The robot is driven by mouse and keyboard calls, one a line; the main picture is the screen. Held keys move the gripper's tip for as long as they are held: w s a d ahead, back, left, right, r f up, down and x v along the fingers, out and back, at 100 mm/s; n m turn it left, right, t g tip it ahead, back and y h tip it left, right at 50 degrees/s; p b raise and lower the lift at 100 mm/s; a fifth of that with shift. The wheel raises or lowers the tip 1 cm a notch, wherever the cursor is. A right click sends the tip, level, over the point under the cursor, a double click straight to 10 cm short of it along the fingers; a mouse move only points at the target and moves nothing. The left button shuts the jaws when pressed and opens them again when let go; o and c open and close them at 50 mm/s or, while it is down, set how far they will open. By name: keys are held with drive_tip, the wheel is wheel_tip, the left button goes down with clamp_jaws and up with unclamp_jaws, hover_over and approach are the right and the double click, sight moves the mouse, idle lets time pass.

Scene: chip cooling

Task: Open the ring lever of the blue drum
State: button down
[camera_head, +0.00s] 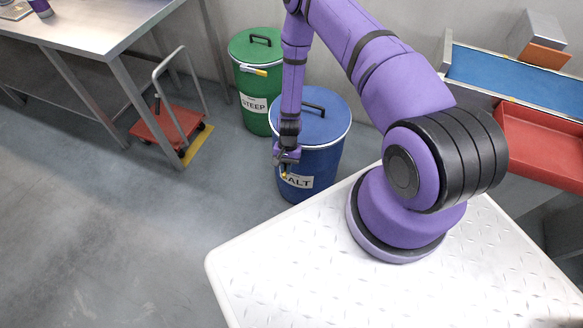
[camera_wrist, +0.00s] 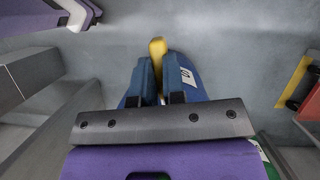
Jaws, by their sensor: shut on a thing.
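The blue drum (camera_head: 325,133) stands on the floor at the middle of the head view, with a lid, a black handle on top and a white label ending in "ALT". My gripper (camera_head: 284,174) is at the drum's left front side, just below the rim. In the wrist view my gripper (camera_wrist: 157,75) has its two blue fingers shut on the yellow ring lever (camera_wrist: 157,48), whose end sticks out past the fingertips. The drum's blue wall and part of its label (camera_wrist: 187,77) show behind the fingers. My arm hides part of the lid and ring.
A green drum (camera_head: 250,95) labelled "STEEP" with its own yellow lever stands close behind to the left. A red cart (camera_head: 168,131) and a steel table (camera_head: 95,35) are at the left. A red tray (camera_head: 535,145) and blue conveyor (camera_head: 510,75) are at the right. The floor at left front is clear.

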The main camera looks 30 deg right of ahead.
drive_tip(key=shift+w+a+m, duration=0.3)
drive_tip(key=shift+w+m, duration=0.1)
drive_tip(key=shift+m, duration=0.2)
drive_tip(key=c, duration=1.2)
unclamp_jaws()
drive_tip(key=v, duration=1)
drive_tip(key=shift+d+r, duration=0.15)
drive_tip(key=shift+r, duration=0.25)
